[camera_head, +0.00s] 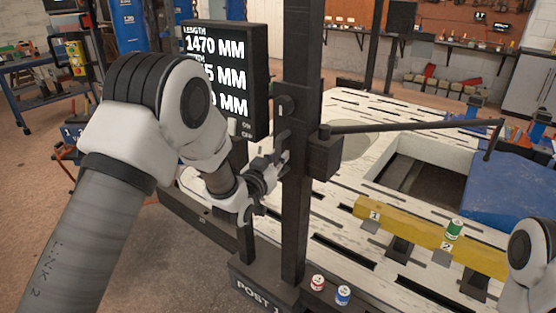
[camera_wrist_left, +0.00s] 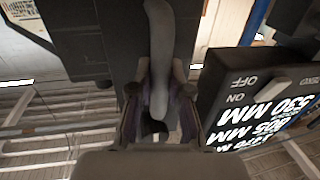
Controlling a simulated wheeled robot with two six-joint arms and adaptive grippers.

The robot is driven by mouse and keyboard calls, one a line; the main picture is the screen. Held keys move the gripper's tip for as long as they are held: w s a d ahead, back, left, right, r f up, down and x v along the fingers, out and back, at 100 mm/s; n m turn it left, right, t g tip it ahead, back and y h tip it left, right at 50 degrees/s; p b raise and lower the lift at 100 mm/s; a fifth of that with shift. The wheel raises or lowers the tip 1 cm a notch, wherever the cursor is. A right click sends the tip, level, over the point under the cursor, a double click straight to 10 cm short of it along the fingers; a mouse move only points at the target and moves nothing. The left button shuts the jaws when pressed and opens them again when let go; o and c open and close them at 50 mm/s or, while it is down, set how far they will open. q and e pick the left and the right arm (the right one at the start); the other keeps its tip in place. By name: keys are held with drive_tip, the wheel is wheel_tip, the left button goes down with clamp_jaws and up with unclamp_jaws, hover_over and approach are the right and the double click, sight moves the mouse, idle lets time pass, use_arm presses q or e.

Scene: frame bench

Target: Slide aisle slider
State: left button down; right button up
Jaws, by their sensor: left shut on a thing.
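A dark upright post (camera_head: 297,225) labelled POST 1 stands at the bench's near edge. A dark slider block (camera_head: 325,155) sits on it partway up, with a thin dark arm (camera_head: 420,126) reaching right over the bench. My left gripper (camera_head: 279,160) is at the post's left side at the block's height. In the left wrist view the gripper (camera_wrist_left: 160,112) is shut on a grey curved handle (camera_wrist_left: 158,55), with a finger on each side of it. The join between handle and block is hidden. My right gripper is out of view; only a white link of that arm shows.
A black display (camera_head: 225,75) reading 1470 MM stands just left of the post, partly behind my left arm.

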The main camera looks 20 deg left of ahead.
use_arm(q)
drive_tip(key=c, duration=1.1)
unclamp_jaws()
drive_tip(key=s+a, duration=0.1)
drive_tip(key=s, duration=1)
drive_tip(key=shift+s+a, duration=0.4)
